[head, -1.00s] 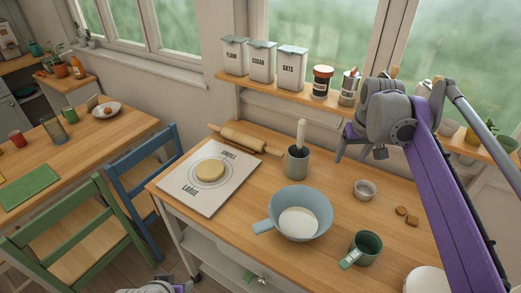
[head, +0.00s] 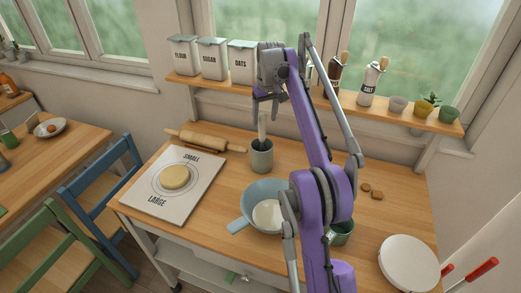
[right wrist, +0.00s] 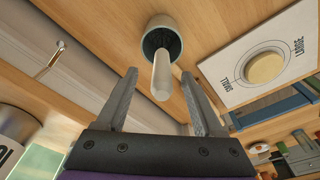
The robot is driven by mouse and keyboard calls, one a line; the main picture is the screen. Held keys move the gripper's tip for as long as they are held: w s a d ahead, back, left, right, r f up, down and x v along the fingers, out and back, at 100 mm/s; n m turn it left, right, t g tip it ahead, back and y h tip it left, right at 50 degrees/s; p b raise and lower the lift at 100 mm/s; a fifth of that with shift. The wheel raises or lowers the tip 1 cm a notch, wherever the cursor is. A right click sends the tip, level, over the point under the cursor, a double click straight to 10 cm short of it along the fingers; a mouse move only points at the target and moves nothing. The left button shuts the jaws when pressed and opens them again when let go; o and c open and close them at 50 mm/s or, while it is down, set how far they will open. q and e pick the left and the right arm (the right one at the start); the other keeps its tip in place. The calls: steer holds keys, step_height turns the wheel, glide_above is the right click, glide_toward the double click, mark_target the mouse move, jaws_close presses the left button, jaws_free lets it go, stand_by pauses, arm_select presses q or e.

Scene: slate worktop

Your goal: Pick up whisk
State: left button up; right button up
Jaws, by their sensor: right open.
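The whisk shows only as a pale handle (head: 262,126) standing up out of a grey-green crock (head: 262,158) on the wooden worktop; its wire end is hidden inside. My right gripper (head: 265,104) is open and empty, just above the handle's top. In the right wrist view the handle (right wrist: 161,78) appears between the two spread fingertips (right wrist: 160,75), with the crock (right wrist: 160,40) beyond. I cannot tell whether the handle's tip is within the jaws. My left gripper is not in view.
A rolling pin (head: 205,141) and a board (head: 148,196) with dough lie left of the crock. A blue bowl (head: 262,190) stands in front, partly behind my right arm. Canisters (head: 211,60) and bottles stand on the shelf (head: 390,108) above.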

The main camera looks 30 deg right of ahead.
mark_target(261, 127)
steer(key=f, duration=0.2)
steer(key=w+f, duration=0.1)
steer(key=f, duration=0.2)
steer(key=shift+w+a+f+b, duration=0.1)
steer(key=shift+w+f+b, duration=0.3)
steer(key=shift+s+r, duration=0.1)
steer(key=shift+s, duration=0.05)
steer(key=c, duration=0.5)
jaws_close()
